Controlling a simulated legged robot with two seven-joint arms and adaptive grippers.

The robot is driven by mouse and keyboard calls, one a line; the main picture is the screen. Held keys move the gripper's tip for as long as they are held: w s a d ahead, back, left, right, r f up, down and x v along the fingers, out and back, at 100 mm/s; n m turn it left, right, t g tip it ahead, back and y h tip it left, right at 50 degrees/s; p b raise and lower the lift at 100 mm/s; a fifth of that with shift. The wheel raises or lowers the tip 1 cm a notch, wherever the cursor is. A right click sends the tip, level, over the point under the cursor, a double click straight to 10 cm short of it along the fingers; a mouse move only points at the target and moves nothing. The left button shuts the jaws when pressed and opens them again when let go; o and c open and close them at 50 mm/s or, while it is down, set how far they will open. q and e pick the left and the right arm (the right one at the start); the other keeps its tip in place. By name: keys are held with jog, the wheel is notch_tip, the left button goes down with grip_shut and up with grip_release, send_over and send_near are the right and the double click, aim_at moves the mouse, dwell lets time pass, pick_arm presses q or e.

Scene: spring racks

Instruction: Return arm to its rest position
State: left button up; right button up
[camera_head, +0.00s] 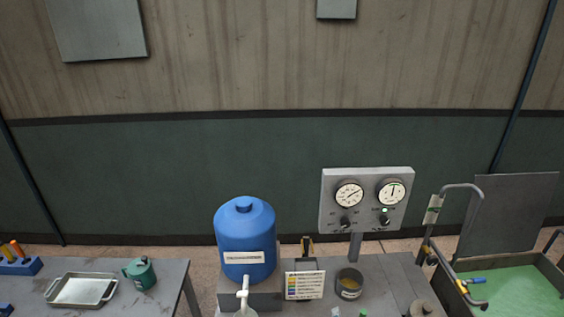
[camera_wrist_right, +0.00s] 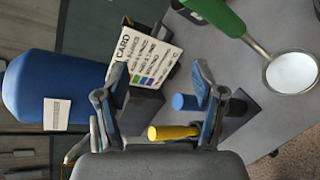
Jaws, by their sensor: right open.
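My right gripper (camera_wrist_right: 158,78) shows in the right wrist view, its two fingers spread apart with no object held between them. A yellow peg (camera_wrist_right: 173,132) and a blue peg (camera_wrist_right: 188,102) show below and near the right-hand finger; I cannot tell if the fingers touch them. I cannot make out either of my arms or grippers in the head view.
A blue barrel (camera_head: 245,240), a printed card (camera_head: 304,285), a gauge panel (camera_head: 366,200) and a round tin (camera_head: 349,284) stand on the middle table. A tray (camera_head: 82,290) and a green mug (camera_head: 141,273) sit left. A green-handled tool (camera_wrist_right: 222,20) shows in the wrist view.

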jog(key=s+d+f+m+g, duration=0.1)
jog(key=s+f+m+g, duration=0.3)
jog(key=s+m, duration=0.45)
jog(key=s+f+m+g+y, duration=0.1)
jog(key=s+f+m+g, duration=0.35)
jog(key=s, duration=0.75)
jog(key=s+d+f+m+g, duration=0.1)
jog(key=s+f+m+g, duration=0.15)
jog(key=s+m, duration=0.75)
notch_tip(320, 180, down, 30)
jog(key=s+n+g+b, duration=0.1)
jog(key=s+n+b, duration=0.1)
jog(key=b, duration=0.3)
pick_arm(q)
notch_tip(320, 180, down, 10)
jog(key=s+a+b, duration=0.1)
jog(key=b, duration=0.3)
jog(key=shift+a+r, duration=0.15)
jog(key=shift+a, duration=0.15)
pick_arm(e)
jog(key=s+d+f+g, duration=0.1)
jog(key=s+d+f, duration=0.1)
jog(key=s+f, duration=1.6)
notch_tip(320, 180, down, 3)
jog(key=shift+d+r, duration=0.15)
jog(key=shift+d, duration=0.15)
pick_arm(q)
jog(key=shift+s, duration=0.1)
